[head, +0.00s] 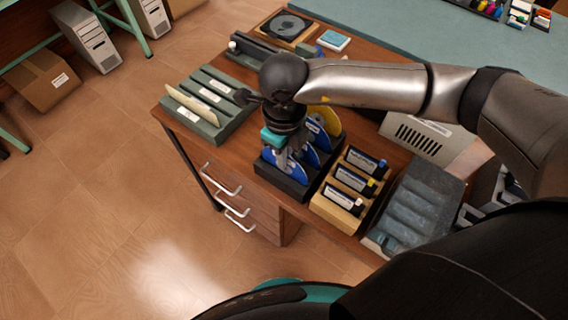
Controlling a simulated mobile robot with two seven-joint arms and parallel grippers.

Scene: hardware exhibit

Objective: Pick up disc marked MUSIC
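A dark slotted rack (290,190) on the wooden desk holds several upright discs. The blue front disc (286,174) stands nearest the desk's front edge, with more blue discs (321,138) and a yellow disc (326,117) behind it. No marking is readable, so I cannot tell which disc says MUSIC. My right gripper (286,162) points down over the front of the rack, its fingers at the blue front discs. It covers parts of them, and I cannot tell whether the fingers are open or closed on a disc. My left gripper is not in view.
A wooden holder (340,213) with several dark cartridges stands right of the rack. A grey-green slotted tray (238,112) is on the left, a grey tray (415,210) on the right. A dark round item on a wooden base (286,27) sits behind. Open floor lies left.

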